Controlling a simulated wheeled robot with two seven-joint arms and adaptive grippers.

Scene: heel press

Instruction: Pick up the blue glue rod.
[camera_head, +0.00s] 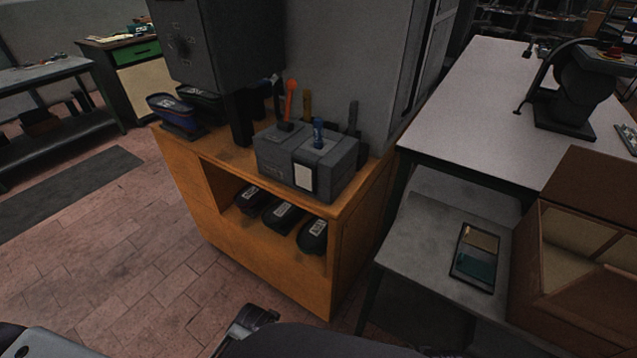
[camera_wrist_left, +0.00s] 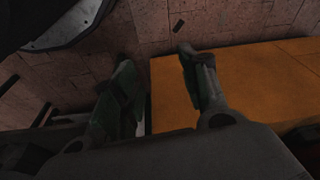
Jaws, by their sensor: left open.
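The blue glue rod (camera_head: 318,132) stands upright in a grey block holder (camera_head: 275,157) on top of the orange cabinet (camera_head: 345,200), in the head view. An orange-handled tool (camera_head: 290,100) and several darker tools stand in the same holder. My left gripper (camera_wrist_left: 160,75) is open and empty in the left wrist view, with the brick floor and an orange panel beyond its fingers. In the head view part of my arm shows at the bottom edge, low in front of the cabinet and well away from the rod. My right gripper is not seen.
Dark shoes (camera_head: 282,214) sit in the cabinet's open shelf. A large grey machine (camera_head: 330,60) stands behind the holder. A white-topped table (camera_head: 480,110) and a low grey bench (camera_head: 425,225) stand right.

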